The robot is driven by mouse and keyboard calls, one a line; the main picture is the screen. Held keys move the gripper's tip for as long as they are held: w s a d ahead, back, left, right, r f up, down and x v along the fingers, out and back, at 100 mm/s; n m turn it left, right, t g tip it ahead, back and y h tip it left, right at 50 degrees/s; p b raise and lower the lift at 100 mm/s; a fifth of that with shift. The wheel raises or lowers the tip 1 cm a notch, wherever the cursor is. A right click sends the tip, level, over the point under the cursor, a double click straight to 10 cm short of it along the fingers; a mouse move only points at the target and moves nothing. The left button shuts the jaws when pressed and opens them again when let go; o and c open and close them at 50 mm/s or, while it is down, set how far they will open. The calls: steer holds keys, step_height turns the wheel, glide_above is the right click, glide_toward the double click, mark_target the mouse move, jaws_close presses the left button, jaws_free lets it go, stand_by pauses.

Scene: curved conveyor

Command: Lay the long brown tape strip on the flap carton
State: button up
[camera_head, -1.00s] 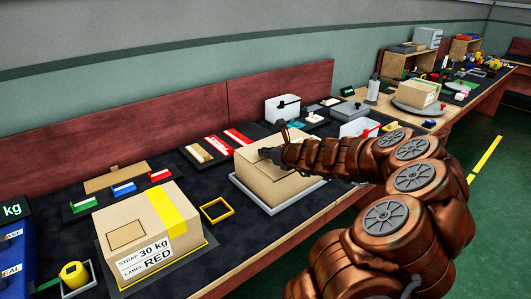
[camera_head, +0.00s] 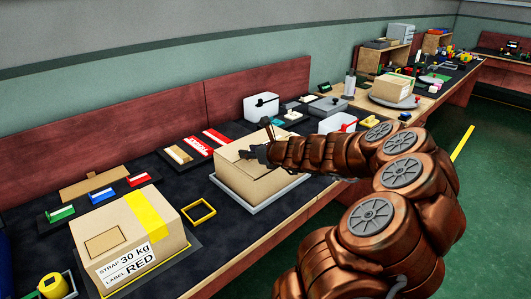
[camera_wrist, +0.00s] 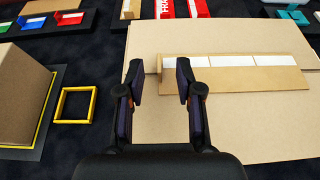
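The flap carton (camera_head: 237,182) stands on a grey tray (camera_head: 248,208) at the middle of the bench; its tan top (camera_wrist: 235,123) fills much of the wrist view. A long brown tape strip (camera_wrist: 240,80) with white sections lies across that top, seen in the wrist view. My gripper (camera_wrist: 158,76) is open just above the carton, fingers apart. The strip's left end shows near the right finger, which covers part of it. I see no hold on the strip. In the head view my gripper (camera_head: 256,151) is over the carton, and the strip is hard to make out.
A taped carton marked 30 kg RED (camera_head: 130,235) stands at the near left. A yellow square frame (camera_head: 199,212) lies between the cartons. Red strip holders (camera_head: 205,144) and a shorter brown one (camera_head: 177,155) lie behind. A white bin (camera_head: 261,106) stands at the back.

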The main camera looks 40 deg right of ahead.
steer(key=v, duration=0.9)
steer(key=shift+s+a, duration=0.1)
steer(key=shift+s, duration=0.05)
stand_by(0.7)
steer(key=w+a+r+n+g+y+p, duration=0.1)
steer(key=a+r+n+y+p, duration=0.15)
steer(key=a+n, duration=0.45)
steer(key=w+a+r+n+g+y+p, duration=0.1)
steer(key=w+a+r+n+g+y, duration=0.15)
steer(key=a, duration=0.85)
steer(key=s+a+n+g+y+p, duration=0.1)
steer(key=s+a+n+g, duration=0.15)
steer(key=a+n, duration=0.35)
steer(key=s+a+n+g+y+p, duration=0.1)
steer(key=s+a+n, duration=0.2)
steer(key=a, duration=0.4)
steer(key=s+a+f+n+g+h+p, duration=0.1)
steer(key=s+a+n+g+h+p, duration=0.35)
steer(key=s+n, duration=1.1)
steer(key=s+d+n+g+h+p, duration=0.1)
steer(key=s+g, duration=0.3)
steer(key=s, duration=0.5)
steer(key=shift+s+d+r+n+h+p, duration=0.3)
steer(key=shift+d+r+n+h+p, duration=0.2)
steer(key=shift+n, duration=0.2)
